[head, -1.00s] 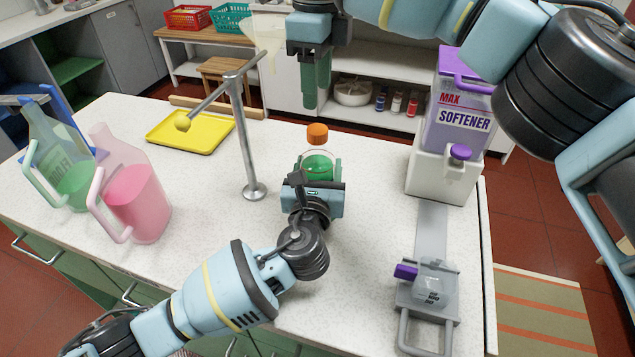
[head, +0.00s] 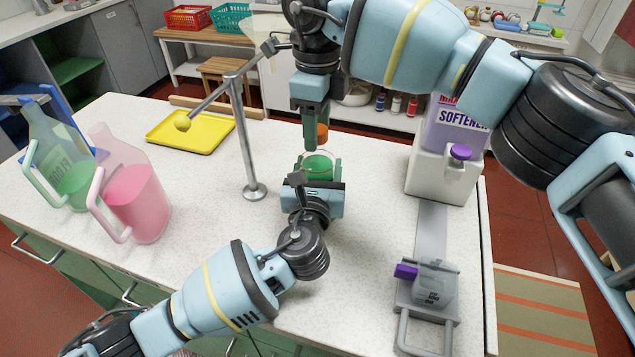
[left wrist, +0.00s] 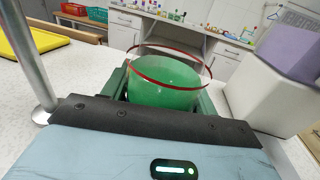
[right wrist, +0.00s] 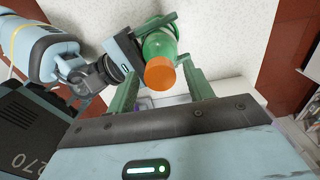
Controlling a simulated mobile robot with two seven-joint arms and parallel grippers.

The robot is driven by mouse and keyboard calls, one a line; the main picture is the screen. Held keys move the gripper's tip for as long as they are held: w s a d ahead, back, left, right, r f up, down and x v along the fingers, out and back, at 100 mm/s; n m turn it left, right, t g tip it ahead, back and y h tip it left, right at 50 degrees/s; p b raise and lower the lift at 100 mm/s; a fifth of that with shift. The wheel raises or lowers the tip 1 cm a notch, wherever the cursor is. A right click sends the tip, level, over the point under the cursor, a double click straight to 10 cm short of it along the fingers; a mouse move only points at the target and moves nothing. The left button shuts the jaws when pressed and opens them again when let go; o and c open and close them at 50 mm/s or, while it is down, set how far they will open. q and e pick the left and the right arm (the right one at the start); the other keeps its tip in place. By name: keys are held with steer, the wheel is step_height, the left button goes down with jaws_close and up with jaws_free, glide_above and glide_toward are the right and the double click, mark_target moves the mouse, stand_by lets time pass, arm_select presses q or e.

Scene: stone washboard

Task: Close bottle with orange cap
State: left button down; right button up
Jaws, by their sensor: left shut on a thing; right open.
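The bottle (head: 318,164) with green contents stands upright on the worktop, its upper body clear with a red ring. My left gripper (head: 319,178) is shut on it; the bottle also shows in the left wrist view (left wrist: 165,82). The orange cap (head: 322,132) is above the bottle, partly hidden by a finger of my right gripper (head: 313,138). In the right wrist view the cap (right wrist: 160,73) lies over the bottle's top end, between the open fingers. I cannot tell whether the cap is fully seated or whether the fingers touch it.
A metal stand (head: 254,190) rises left of the bottle. A yellow tray (head: 185,145) lies behind it. A pink jug (head: 140,205) and a green jug (head: 72,185) stand at left.

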steer(key=shift+c, duration=0.4)
steer(key=c, duration=0.9)
steer(key=o, duration=1.1)
step_height(320, 180, up, 12)
arm_select(q)
steer(key=shift+c, duration=1.8)
jaws_free()
steer(key=shift+s, duration=0.1)
